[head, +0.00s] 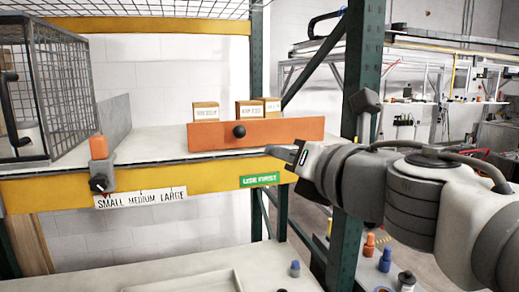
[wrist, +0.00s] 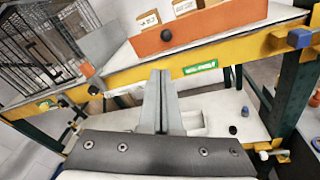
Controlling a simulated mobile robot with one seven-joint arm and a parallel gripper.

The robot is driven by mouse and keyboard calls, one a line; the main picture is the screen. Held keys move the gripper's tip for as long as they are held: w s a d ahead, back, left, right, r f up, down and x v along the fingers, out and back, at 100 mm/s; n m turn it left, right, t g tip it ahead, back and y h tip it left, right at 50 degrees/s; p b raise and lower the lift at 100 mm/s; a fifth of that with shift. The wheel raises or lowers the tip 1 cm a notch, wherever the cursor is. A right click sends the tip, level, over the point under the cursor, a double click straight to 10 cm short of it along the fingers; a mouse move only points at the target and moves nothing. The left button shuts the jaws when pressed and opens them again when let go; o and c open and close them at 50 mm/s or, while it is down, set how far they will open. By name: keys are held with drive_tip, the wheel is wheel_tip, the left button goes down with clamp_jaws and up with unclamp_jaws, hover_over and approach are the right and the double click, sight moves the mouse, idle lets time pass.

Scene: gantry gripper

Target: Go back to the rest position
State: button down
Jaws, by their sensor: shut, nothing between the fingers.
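My gripper (head: 281,153) is at the right in the head view, in front of the shelf's yellow front beam and apart from the orange drawer front. In the wrist view my gripper (wrist: 161,75) has its two fingers together, with nothing between them. The arm reaches in from the right edge of the head view. The orange drawer front (head: 256,134) with a black knob (head: 239,131) stands on the shelf, and small cardboard boxes (head: 206,111) show behind it.
A wire cage (head: 68,90) stands at the shelf's left. A green upright post (head: 357,130) stands close to my arm. Below, a white surface (head: 200,268) holds a tray and small bottles (head: 295,269). Labels hang on the yellow beam (head: 60,192).

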drive_tip(key=s+d+f+m+g+h+b, duration=0.3)
drive_tip(key=d+f+m+h, duration=0.9)
drive_tip(key=m, duration=1.2)
drive_tip(key=s+a+f+m+g+y+b, duration=0.1)
drive_tip(key=s+f+m+g+y, duration=0.1)
drive_tip(key=s+f+m, duration=0.3)
drive_tip(key=s+a+f+m+g+y+b, duration=0.1)
drive_tip(key=s+f+m+g, duration=0.3)
drive_tip(key=f, duration=0.8)
drive_tip(key=s+m+y+b, duration=0.1)
drive_tip(key=m, duration=0.1)
drive_tip(key=shift+s+a+f+m+g+y, duration=0.2)
drive_tip(key=shift+s+f+m+g+y, duration=0.1)
drive_tip(key=shift+s+f+g+y, duration=0.1)
